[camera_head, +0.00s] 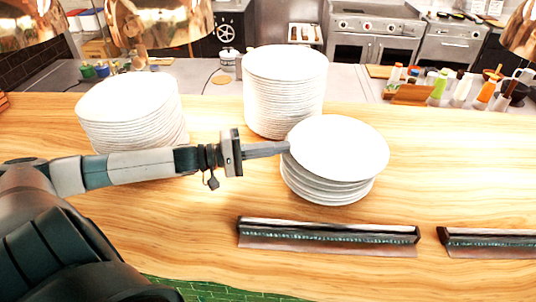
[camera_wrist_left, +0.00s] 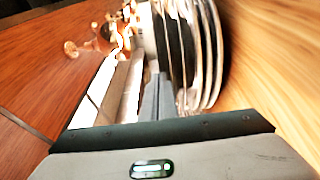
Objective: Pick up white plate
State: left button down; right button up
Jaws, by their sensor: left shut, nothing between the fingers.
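A short stack of white plates (camera_head: 338,150) stands on the wooden counter, right of centre in the head view. Its top plate looks slightly tilted. My left gripper (camera_head: 288,147) reaches in from the left, with its fingertips at the left rim of this stack's top plate. Its fingers are shut with nothing between them. In the left wrist view the fingers (camera_wrist_left: 158,98) point along the edges of several plates (camera_wrist_left: 197,50); whether they touch a plate I cannot tell. My right gripper is not in view.
A tall plate stack (camera_head: 285,90) stands just behind, and another plate stack (camera_head: 130,110) stands at the left behind my arm. Two dark ticket rails (camera_head: 328,232) (camera_head: 490,240) lie along the front. Bottles (camera_head: 460,88) stand at the back right.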

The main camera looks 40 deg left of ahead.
pick_arm(q)
jog(key=d, duration=0.1)
jog(key=d+p, duration=0.1)
jog(key=shift+d+r, duration=0.3)
jog(key=shift+d, duration=0.05)
jog(key=shift+d+f, duration=0.1)
jog(key=shift+f, duration=0.1)
jog(key=shift+w+f, duration=0.1)
jog(key=shift+w, duration=0.1)
jog(key=shift+s, duration=0.1)
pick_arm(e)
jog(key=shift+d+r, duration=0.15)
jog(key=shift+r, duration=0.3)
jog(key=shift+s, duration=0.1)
